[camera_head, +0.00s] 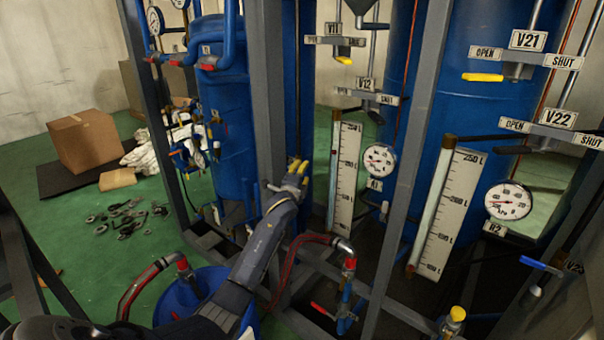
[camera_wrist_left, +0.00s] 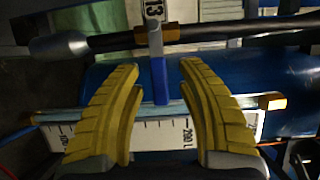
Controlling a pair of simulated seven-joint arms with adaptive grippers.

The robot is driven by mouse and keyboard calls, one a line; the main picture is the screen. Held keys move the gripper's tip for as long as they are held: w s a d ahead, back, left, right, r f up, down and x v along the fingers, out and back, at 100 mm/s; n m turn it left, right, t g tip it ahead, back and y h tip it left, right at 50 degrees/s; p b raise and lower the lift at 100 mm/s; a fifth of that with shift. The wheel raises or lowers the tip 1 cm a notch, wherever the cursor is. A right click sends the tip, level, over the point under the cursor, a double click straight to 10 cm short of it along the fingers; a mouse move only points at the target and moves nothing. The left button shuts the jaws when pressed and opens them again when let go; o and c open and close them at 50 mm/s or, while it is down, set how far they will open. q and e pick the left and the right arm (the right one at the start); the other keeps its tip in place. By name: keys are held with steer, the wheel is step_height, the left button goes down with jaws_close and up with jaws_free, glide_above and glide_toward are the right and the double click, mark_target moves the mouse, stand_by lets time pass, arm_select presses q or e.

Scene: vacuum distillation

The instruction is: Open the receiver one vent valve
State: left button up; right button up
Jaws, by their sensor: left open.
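A blue valve lever (camera_wrist_left: 160,80) hangs from a silver stem on a dark horizontal pipe in the left wrist view. A tag ending in "13" (camera_wrist_left: 154,8) sits above it; I take it as the receiver one vent valve. My left gripper (camera_wrist_left: 160,65) is open, with one yellow finger on each side of the lever and a gap to both. In the head view the left gripper (camera_head: 298,168) is beside the grey post, left of the first level scale (camera_head: 345,170). The lever is hidden there. My right gripper is not in view.
Grey frame posts (camera_head: 410,150) stand close to the arm. Tagged valves V11 (camera_head: 335,42) and V12 (camera_head: 368,96) have open/shut plates. Gauge one (camera_head: 379,160) is right of the gripper. Red hoses (camera_head: 300,245) and a blue drum (camera_head: 185,300) lie below.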

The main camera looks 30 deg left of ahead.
arm_select(q)
steer(key=shift+o, duration=0.3)
steer(key=shift+w, duration=0.1)
jaws_close()
